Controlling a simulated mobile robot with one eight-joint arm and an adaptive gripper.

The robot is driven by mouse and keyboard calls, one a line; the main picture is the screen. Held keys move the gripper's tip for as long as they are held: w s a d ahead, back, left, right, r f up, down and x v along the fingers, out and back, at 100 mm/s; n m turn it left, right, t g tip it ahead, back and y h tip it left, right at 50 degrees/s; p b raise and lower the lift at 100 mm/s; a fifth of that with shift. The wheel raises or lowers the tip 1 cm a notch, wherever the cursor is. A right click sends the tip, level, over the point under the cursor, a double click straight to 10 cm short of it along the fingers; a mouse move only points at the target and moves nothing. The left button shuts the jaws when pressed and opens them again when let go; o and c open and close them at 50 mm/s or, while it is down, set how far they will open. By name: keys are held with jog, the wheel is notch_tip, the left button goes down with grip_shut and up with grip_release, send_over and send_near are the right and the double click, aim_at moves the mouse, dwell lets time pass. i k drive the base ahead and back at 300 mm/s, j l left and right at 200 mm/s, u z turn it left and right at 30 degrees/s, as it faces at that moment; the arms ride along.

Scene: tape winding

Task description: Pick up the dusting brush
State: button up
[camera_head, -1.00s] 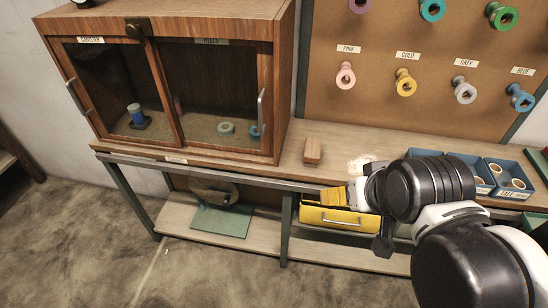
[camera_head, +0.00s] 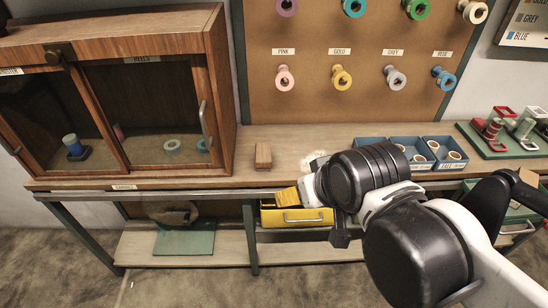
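A small brown wooden block (camera_head: 263,155) lies on the bench beside the cabinet. It may be the dusting brush, but no bristles can be made out. My gripper (camera_head: 296,192) is at the bench's front edge, right of and lower in the picture than the block, and apart from it. A yellow piece shows at the gripper's tip, over the yellow drawer (camera_head: 297,216). I cannot tell whether it is a finger, something held or part of the drawer. My arm hides part of the gripper, so its opening is unclear.
A sliding-door cabinet (camera_head: 217,100) stands left on the bench (camera_head: 285,140). A pale powdery patch (camera_head: 313,160) lies right of the block. Blue bins (camera_head: 440,143) and a green tray (camera_head: 500,152) of spools sit right. Spools hang on a pegboard (camera_head: 310,105) behind.

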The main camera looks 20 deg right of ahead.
aim_at(263, 152)
jog(key=i+l, duration=0.35)
jog(key=i+l+u, duration=0.15)
jog(key=i+l, duration=0.2)
jog(key=l, duration=0.2)
